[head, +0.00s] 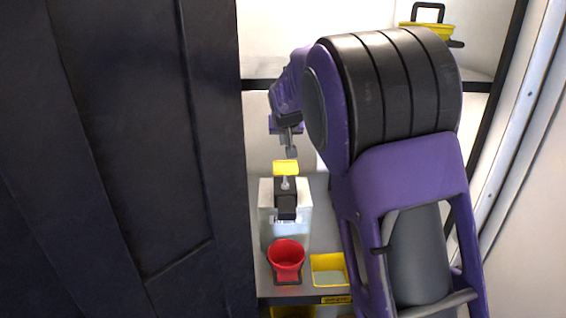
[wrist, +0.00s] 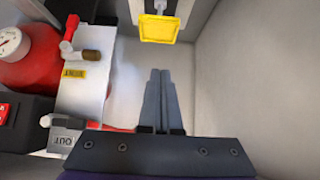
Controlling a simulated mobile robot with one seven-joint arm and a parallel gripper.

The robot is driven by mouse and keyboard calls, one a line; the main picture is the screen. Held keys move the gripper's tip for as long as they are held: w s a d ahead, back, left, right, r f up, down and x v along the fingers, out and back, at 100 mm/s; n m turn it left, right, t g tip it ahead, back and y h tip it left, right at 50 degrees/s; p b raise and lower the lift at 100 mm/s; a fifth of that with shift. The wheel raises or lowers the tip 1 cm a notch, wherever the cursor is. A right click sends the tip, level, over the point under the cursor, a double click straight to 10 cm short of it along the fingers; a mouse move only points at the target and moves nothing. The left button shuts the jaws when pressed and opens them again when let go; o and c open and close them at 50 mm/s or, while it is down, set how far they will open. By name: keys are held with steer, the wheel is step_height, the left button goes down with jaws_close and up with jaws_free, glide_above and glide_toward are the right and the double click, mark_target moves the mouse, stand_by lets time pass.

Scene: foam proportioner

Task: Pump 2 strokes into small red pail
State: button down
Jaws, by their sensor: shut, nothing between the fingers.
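The small red pail (head: 286,258) stands upright at the front of the shelf, below the pump's dark spout. The pump is a pale box (head: 297,225) with a black head (head: 287,198) and a yellow pad (head: 286,167) on a thin rod at its top. The yellow pad also shows in the wrist view (wrist: 159,27), ahead of my fingertips. My gripper (head: 290,152) is shut and empty, just above the yellow pad and apart from it. Its closed fingers show in the wrist view (wrist: 160,75). The pail does not show in the wrist view.
A yellow square container (head: 328,269) stands right of the red pail. A yellow item with a black handle (head: 428,30) sits on the upper shelf. A dark panel (head: 130,150) fills the left. The wrist view shows a red tank (wrist: 30,55) with a gauge and a metal plate (wrist: 85,95).

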glide_above(283, 166)
steer(key=s, duration=0.3)
steer(key=f, duration=0.6)
steer(key=shift+s+d+f+p, duration=0.1)
steer(key=shift+s+f+p, duration=0.1)
steer(key=shift+f+p, duration=0.15)
steer(key=f, duration=0.3)
steer(key=shift+w+f, duration=0.15)
steer(key=shift+w, duration=0.05)
steer(key=shift+f, duration=0.55)
step_height(283, 166, down, 5)
steer(key=b, duration=0.4)
steer(key=shift+f, duration=0.1)
